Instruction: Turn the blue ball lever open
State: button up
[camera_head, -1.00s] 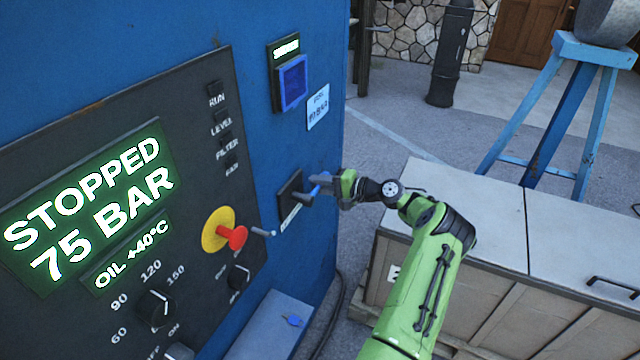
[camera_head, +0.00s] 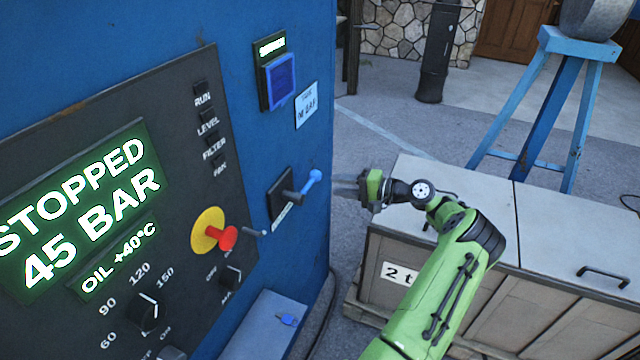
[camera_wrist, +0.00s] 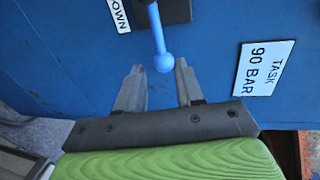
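The blue ball lever (camera_head: 312,181) sticks out from a dark mount (camera_head: 283,196) on the blue cabinet's side in the head view, angled up to the right. In the wrist view the lever's ball (camera_wrist: 163,62) sits just beyond and between the fingertips, with its blue rod running up to the dark mount. My gripper (camera_head: 345,188) is open and empty, a short way right of the ball in the head view. Its two grey fingers (camera_wrist: 160,72) show apart in the wrist view. I see no contact with the ball.
A display (camera_head: 85,205) reads STOPPED 45 BAR. A plate (camera_wrist: 264,68) reads TASK 90 BAR. A red knob on a yellow disc (camera_head: 222,238) and a small grey lever (camera_head: 254,232) protrude left of the ball lever. A wooden crate (camera_head: 545,250) stands right, below my arm.

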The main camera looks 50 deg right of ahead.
jog(key=v, duration=0.6)
jog(key=shift+s, duration=0.15)
jog(key=shift+d, duration=0.15)
